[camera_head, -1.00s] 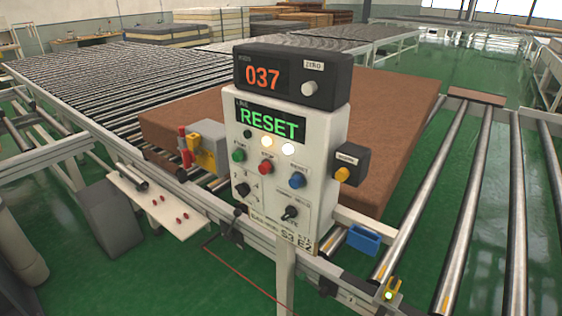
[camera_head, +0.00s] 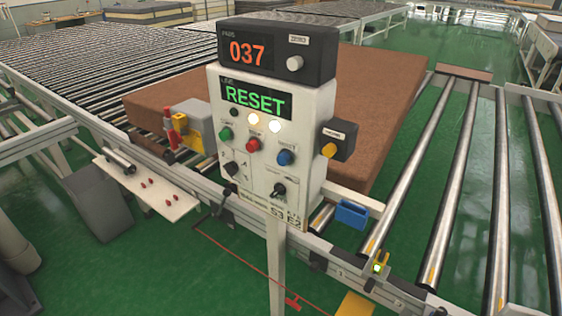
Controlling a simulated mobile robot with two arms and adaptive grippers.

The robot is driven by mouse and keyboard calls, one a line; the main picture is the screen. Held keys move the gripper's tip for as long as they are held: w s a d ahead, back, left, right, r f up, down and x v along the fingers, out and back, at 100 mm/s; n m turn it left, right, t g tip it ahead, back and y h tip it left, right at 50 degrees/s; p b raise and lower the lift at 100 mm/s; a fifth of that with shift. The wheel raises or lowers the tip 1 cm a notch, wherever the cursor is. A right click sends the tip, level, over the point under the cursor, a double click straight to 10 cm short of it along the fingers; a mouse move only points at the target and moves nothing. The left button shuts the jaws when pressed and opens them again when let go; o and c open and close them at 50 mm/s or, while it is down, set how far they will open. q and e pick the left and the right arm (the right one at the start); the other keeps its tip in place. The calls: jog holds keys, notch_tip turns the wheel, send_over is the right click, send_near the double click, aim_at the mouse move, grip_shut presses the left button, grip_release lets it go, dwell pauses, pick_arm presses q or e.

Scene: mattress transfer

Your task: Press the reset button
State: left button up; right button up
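The control box (camera_head: 262,180) stands on a post in the middle of the head view. Its screen (camera_head: 256,98) reads RESET in green. Below are two lit white lamps and a row of a green button (camera_head: 225,133), a red button (camera_head: 252,145) and a blue button (camera_head: 285,157). The blue button's label is blurred but seems to read RESET. Black knobs sit lower on the panel. A counter box (camera_head: 277,50) on top shows 037. Neither of my grippers is in view.
A brown mattress (camera_head: 378,110) lies on the rollers behind the box. Roller conveyors extend back left and right. A white shelf (camera_head: 146,189) with small red pieces is at left. A blue bin (camera_head: 351,214) hangs at right. Green floor is open in front.

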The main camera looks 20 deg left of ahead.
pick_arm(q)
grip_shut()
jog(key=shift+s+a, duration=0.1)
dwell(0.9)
